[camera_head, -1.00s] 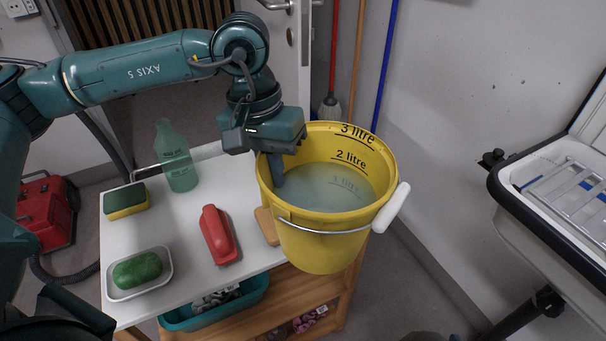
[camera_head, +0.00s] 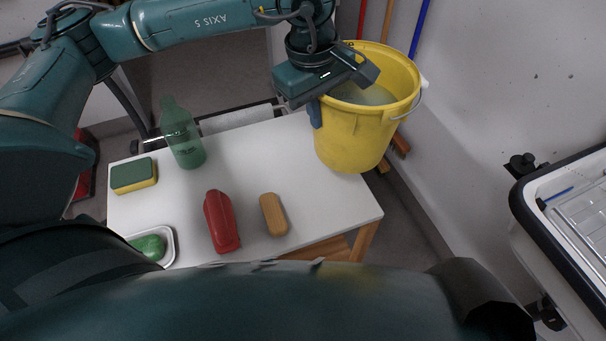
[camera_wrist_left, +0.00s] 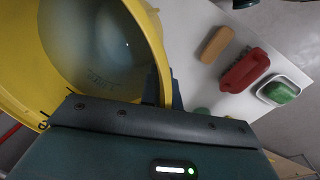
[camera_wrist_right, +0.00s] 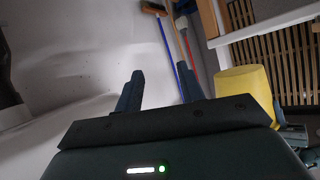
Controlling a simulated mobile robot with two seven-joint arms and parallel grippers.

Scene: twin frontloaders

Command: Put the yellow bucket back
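The yellow bucket (camera_head: 356,140) is at the table's far right corner in the head view, holding pale cloudy liquid. It overlaps the table's right edge; I cannot tell whether it rests there or hangs just above. My left gripper (camera_head: 318,108) is at its left rim, with the bucket wall between its fingers. The left wrist view shows the rim (camera_wrist_left: 156,50) running between the fingers (camera_wrist_left: 163,90). My right gripper (camera_wrist_right: 158,92) is open and empty in the right wrist view, with the bucket (camera_wrist_right: 243,90) beyond it to the right.
The white table (camera_head: 190,215) holds a green bottle (camera_head: 183,135), a sponge (camera_head: 134,175), a red brush (camera_head: 221,221), a tan block (camera_head: 273,214) and green soap (camera_head: 149,246) in a dish. Long broom handles (camera_head: 418,28) lean behind the bucket. A white basin (camera_head: 570,205) stands at right.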

